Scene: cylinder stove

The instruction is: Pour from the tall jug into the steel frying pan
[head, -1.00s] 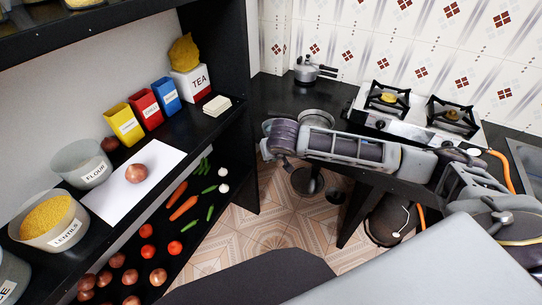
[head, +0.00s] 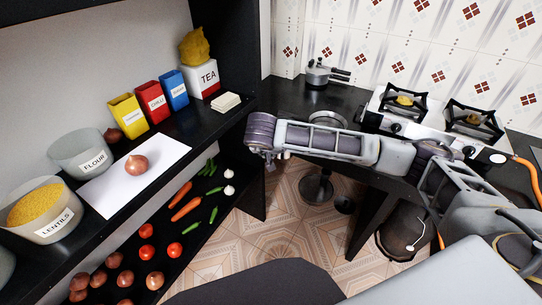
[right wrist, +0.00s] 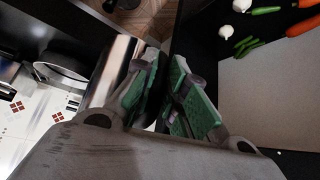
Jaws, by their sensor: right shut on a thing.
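My right arm crosses the head view from the right, with its wrist above the gap between shelf and counter. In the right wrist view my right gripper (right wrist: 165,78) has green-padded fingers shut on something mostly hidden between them. A shiny steel, upright-looking surface (right wrist: 112,68), likely the tall jug, is right beside the left finger. Its mouth and contents cannot be seen. A round steel rim (head: 326,117), likely the frying pan, sits on the black counter, partly covered by my right arm in the head view. My left gripper is not in view.
A small pressure cooker (head: 320,73) stands at the back of the counter (head: 290,95). A two-burner stove (head: 410,120) is to its right. The shelf at left holds an onion (head: 135,163), a flour bowl (head: 80,153), a lentil bowl (head: 42,212), packets and vegetables.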

